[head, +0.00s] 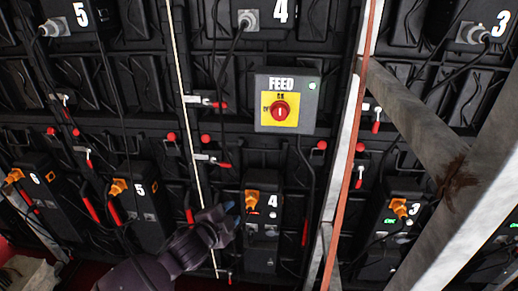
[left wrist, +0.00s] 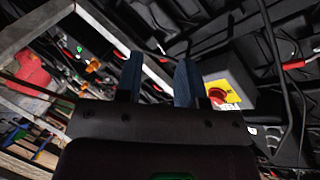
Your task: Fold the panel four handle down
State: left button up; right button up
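Panel four is the lower black box marked 4 (head: 262,228), with an orange plug (head: 252,198) on its front. Thin black handles with red grips hang beside it: one red grip (head: 189,215) on its left, another (head: 304,234) on its right. I cannot tell for certain which belongs to panel four. My left gripper (head: 229,208) is in front of the wall at the box's left edge, between the left red grip and the orange plug. In the left wrist view its two blue-grey fingers (left wrist: 158,78) stand apart with nothing visible between them. My right gripper is not in view.
A FEED box with a red knob on a yellow plate (head: 280,108) sits above panel four. Small red-tipped latches (head: 207,159) are nearby. A pale cable (head: 184,100) hangs just left. Metal beams (head: 440,150) and an orange strip (head: 352,135) stand on the right.

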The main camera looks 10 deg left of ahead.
aim_at(259, 149)
pick_arm(q)
jog(key=w+d+r+m+t, duration=0.1)
jog(key=w+d+r+m, duration=0.1)
jog(key=w+r+m, duration=0.55)
jog(key=shift+n+h, duration=0.4)
jog(key=shift+n, duration=0.35)
jog(key=shift+w+d+r+b, duration=0.2)
jog(key=shift+w+d, duration=0.5)
jog(key=shift+w, duration=1.1)
jog(key=shift+w+d+r+b, duration=0.2)
jog(key=shift+w+d, duration=0.45)
jog(key=shift+w, duration=1.1)
jog(key=shift+w+d+r+b, duration=0.2)
jog(key=shift+w+d, duration=0.5)
jog(key=shift+w, duration=1.1)
jog(key=shift+f, duration=0.1)
grip_shut()
